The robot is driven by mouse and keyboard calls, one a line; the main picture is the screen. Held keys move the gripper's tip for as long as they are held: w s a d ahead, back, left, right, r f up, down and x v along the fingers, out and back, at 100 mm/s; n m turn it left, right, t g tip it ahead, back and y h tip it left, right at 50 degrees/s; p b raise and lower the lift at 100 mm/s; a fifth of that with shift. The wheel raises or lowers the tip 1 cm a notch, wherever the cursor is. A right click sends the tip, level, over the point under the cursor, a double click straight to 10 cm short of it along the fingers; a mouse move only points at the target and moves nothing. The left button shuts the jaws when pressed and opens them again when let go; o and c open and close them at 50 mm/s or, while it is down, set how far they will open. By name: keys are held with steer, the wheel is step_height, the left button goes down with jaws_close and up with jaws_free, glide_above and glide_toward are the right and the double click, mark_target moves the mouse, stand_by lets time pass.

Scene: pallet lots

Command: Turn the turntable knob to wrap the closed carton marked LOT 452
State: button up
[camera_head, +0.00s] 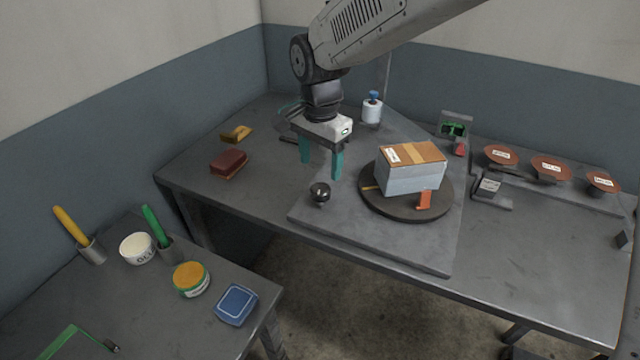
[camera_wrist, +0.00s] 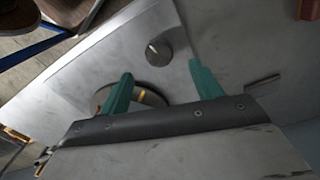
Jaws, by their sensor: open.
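The closed carton (camera_head: 408,180) sits on the round dark turntable (camera_head: 375,205). Its top is brown with a tape strip and a white label too small to read; its sides look pale blue-grey. The dark round turntable knob (camera_head: 320,193) stands on the grey plate, left of the turntable. My gripper (camera_head: 321,168) is open and empty, with its green fingers above and just behind the knob, apart from it. In the wrist view the knob (camera_wrist: 158,52) shows beyond the fingertips of my gripper (camera_wrist: 161,72), and part of the turntable (camera_wrist: 152,99) shows behind the fingers.
An orange piece (camera_head: 423,200) stands at the turntable's front edge. A white spool with a blue top (camera_head: 372,108) stands behind. A red-brown block (camera_head: 228,163) lies left. Several brown discs (camera_head: 501,155) line the right back. The plate's front (camera_head: 370,245) is clear.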

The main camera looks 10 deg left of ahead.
mark_target(320, 188)
step_height(320, 188, down, 7)
stand_by(0.3)
steer(key=c, duration=1)
